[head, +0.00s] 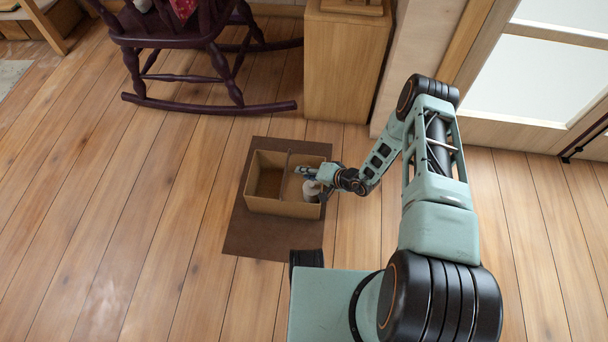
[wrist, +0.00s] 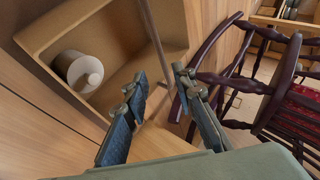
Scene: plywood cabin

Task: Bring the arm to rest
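My gripper (head: 303,171) hangs at the end of my outstretched arm, above the right part of an open tan box (head: 275,208). In the wrist view my gripper (wrist: 160,80) has its two fingers spread apart with nothing between them. A white roll or cylinder (head: 311,191) stands in the right compartment of the box, partly beneath the gripper. In the wrist view the roll (wrist: 80,70) sits inside the box, clear of the fingers. A thin divider (wrist: 154,38) splits the box. The box's left compartment looks empty in the head view.
The box stands on a dark brown mat (head: 255,238) on the plank floor. A dark rocking chair (head: 190,40) is behind it on the left. A wooden cabinet (head: 345,70) stands behind. A paned door (head: 560,60) is at right. Floor left of the mat is clear.

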